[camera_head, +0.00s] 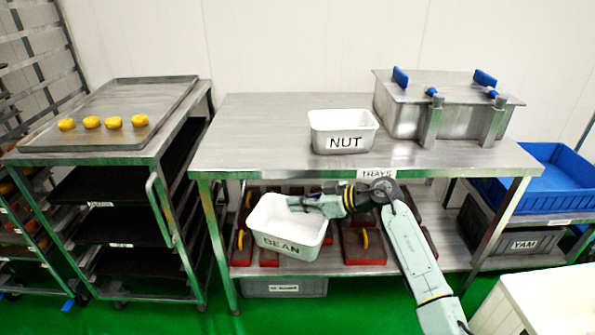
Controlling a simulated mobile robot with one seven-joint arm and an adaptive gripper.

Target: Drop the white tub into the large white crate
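A white tub labelled BEAN (283,244) is in front of the table's lower shelf, turned and tilted. It looks held off the shelf. A second white tub labelled NUT (344,142) stands upright on the steel table top. A large white crate (510,313) is at the bottom right corner, partly cut off by the frame, with my arm between it and the held tub.
The steel table (260,130) has a lower shelf with red trays (362,243) with yellow handles. A steel machine box (402,120) stands at its right end. A rack with a tray (60,130) of yellow pieces is left. A blue crate (556,198) is right. Green floor shows in front.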

